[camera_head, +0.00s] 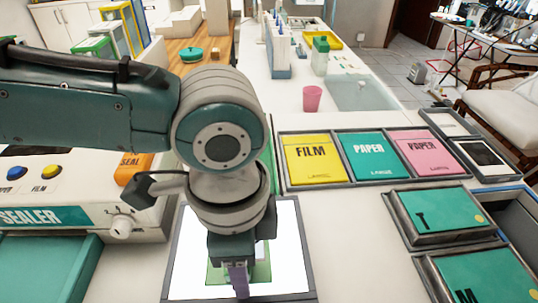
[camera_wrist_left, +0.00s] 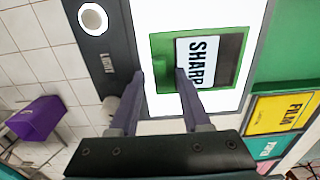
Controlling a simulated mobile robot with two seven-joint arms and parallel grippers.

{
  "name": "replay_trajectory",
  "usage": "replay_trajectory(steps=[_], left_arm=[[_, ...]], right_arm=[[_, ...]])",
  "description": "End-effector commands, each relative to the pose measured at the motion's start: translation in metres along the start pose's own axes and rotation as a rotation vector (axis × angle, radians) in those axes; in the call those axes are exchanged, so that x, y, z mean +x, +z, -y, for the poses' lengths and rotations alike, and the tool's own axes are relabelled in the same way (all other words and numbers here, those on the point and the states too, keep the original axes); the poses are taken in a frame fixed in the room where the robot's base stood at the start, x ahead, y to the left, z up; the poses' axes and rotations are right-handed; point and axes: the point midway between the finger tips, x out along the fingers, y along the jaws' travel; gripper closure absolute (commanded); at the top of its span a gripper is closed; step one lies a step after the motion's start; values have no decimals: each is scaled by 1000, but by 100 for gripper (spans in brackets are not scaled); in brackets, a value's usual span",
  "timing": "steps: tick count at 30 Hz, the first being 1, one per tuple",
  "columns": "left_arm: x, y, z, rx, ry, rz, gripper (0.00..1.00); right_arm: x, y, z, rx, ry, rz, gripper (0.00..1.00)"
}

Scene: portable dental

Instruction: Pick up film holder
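The film holder (camera_wrist_left: 167,46) is a flat green frame with a white card marked SHARP and a dark window. It lies on a bright white light panel (camera_wrist_left: 131,20). In the head view the holder (camera_head: 262,272) is partly hidden by my left arm. My left gripper (camera_wrist_left: 160,75) is open, with two purple fingers spread apart. One fingertip overlaps the holder and the other lies to the left of its edge. I cannot tell whether they touch it. In the head view my left gripper (camera_head: 238,280) points down over the panel. My right gripper is not in view.
Yellow FILM (camera_head: 315,160), teal PAPER (camera_head: 370,158) and pink PAPER (camera_head: 418,154) packets sit in trays behind the panel. Teal trays (camera_head: 437,217) stand at the right. A SEALER machine (camera_head: 80,215) is at the left. A pink cup (camera_head: 312,98) stands farther back.

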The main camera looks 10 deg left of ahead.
Motion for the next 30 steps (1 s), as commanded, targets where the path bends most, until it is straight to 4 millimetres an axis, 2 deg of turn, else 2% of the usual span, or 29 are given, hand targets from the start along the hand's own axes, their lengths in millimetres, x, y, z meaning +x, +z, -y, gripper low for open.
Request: replay_trajectory(steps=[2, 12, 30], left_arm=[[0, 0, 0, 0, 0, 0, 63], [0, 0, 0, 0, 0, 0, 100], [-3, 0, 0, 0, 0, -1, 100]], right_arm=[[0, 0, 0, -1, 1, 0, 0], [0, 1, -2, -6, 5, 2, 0], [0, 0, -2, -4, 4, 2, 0]])
